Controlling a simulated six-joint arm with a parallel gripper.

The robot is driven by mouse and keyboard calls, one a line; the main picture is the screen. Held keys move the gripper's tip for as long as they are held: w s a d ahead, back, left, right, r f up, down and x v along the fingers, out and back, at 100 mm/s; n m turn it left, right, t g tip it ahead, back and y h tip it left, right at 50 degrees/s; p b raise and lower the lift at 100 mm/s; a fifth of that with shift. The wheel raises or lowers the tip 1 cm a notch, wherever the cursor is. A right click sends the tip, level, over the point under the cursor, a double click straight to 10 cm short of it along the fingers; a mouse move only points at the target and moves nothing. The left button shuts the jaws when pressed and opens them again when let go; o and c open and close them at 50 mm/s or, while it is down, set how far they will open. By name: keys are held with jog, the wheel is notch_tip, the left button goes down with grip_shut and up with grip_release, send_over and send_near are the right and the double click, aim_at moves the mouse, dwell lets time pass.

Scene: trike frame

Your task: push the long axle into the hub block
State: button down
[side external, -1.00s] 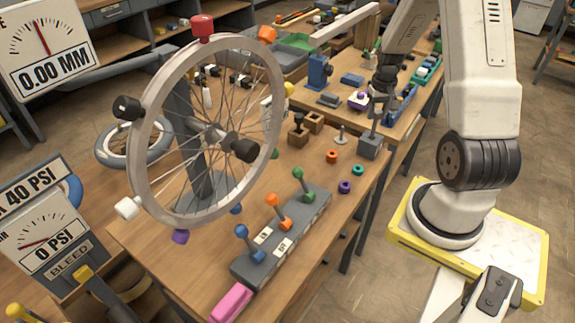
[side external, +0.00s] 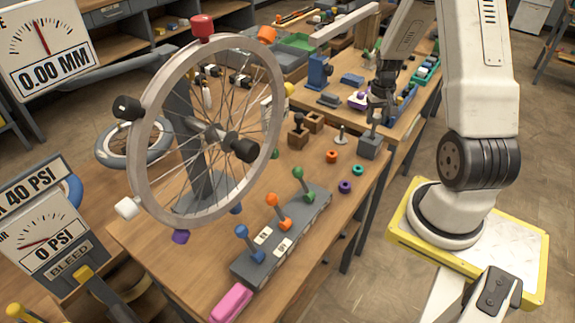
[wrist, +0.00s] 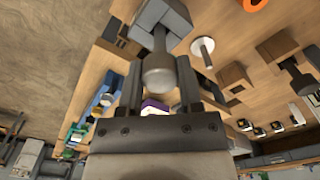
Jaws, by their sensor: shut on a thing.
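The hub block (side external: 369,147) is a grey block at the right edge of the workbench in the side view. It also shows at the top of the wrist view (wrist: 172,20). The long axle (side external: 374,128) is a grey shaft standing on the block. In the wrist view its wide rounded end (wrist: 158,77) is between my fingers and its thin shaft meets the block. My gripper (side external: 379,101) is above the block, shut on the axle. How deep the shaft sits in the block is hidden.
A pale peg (side external: 341,134), an orange ring (side external: 332,156) and wooden blocks (side external: 314,121) stand left of the block. A lever box (side external: 282,235) and a spoked wheel (side external: 208,130) stand further left. A gap separates this bench from the one behind.

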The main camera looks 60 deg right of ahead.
jog(key=shift+f, duration=0.15)
jog(key=shift+c, duration=1)
grip_release()
jog(key=shift+r, duration=3.95)
jog(key=shift+a, duration=0.1)
jog(key=w+a+r+n+t, duration=0.1)
jog(key=w+a+n, duration=0.2)
jog(key=a, duration=0.9)
jog(key=w+a+r+n+t, duration=0.1)
jog(key=w+a+n, duration=0.2)
jog(key=a, duration=0.9)
jog(key=s+a+n, duration=0.3)
jog(key=a, duration=0.6)
jog(key=shift+s+f+t, duration=0.2)
jog(key=shift+t, duration=0.1)
